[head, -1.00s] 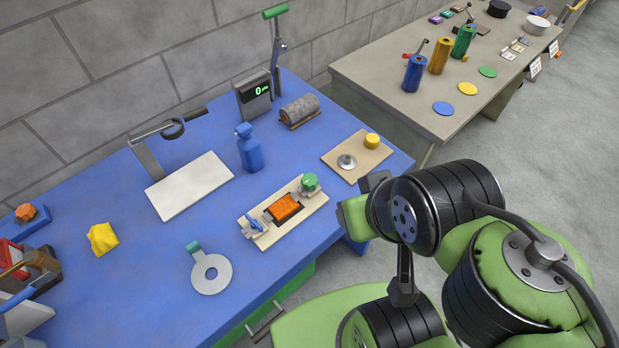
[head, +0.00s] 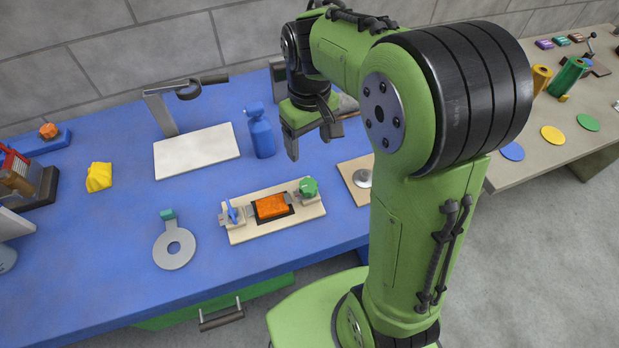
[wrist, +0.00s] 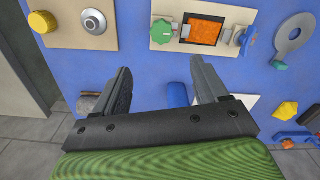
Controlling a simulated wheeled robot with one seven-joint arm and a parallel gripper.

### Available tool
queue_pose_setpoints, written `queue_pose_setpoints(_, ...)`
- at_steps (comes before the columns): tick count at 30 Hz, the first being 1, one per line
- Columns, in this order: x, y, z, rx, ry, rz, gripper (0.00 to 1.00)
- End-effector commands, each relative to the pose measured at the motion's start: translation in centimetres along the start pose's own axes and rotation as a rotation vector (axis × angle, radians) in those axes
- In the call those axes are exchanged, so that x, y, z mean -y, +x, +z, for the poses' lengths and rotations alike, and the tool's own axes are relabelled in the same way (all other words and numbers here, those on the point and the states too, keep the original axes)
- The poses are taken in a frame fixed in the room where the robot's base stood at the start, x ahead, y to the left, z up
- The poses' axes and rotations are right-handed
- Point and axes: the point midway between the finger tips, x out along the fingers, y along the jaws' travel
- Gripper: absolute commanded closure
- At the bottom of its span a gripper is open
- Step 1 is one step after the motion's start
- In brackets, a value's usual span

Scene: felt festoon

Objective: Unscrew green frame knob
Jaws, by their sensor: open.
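The green frame knob (head: 308,188) sits at the right end of a pale wooden frame board (head: 240,233). Between the knob and a blue-handled clamp (head: 232,211) at the board's left end lies an orange felt piece (head: 271,207) in a dark frame. In the wrist view the knob (wrist: 162,31) is at the top, beyond the fingertips. My gripper (head: 309,143) is open and empty, pointing down above the blue table, behind the knob. In the wrist view its two fingers (wrist: 160,75) are spread apart with nothing between them.
A blue spray bottle (head: 261,136) stands left of my gripper. A board with a metal knob (head: 362,178) lies right of the frame board, partly hidden by my arm. A white plate (head: 195,152) and a grey ring tool (head: 174,250) lie on the blue table (head: 110,235).

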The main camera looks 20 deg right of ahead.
Motion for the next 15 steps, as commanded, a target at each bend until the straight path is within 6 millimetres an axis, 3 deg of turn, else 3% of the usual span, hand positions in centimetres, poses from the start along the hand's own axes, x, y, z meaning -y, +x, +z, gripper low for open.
queue_pose_setpoints(15,0.0,12.2,0.2,0.004,0.002,-0.001,0.27)
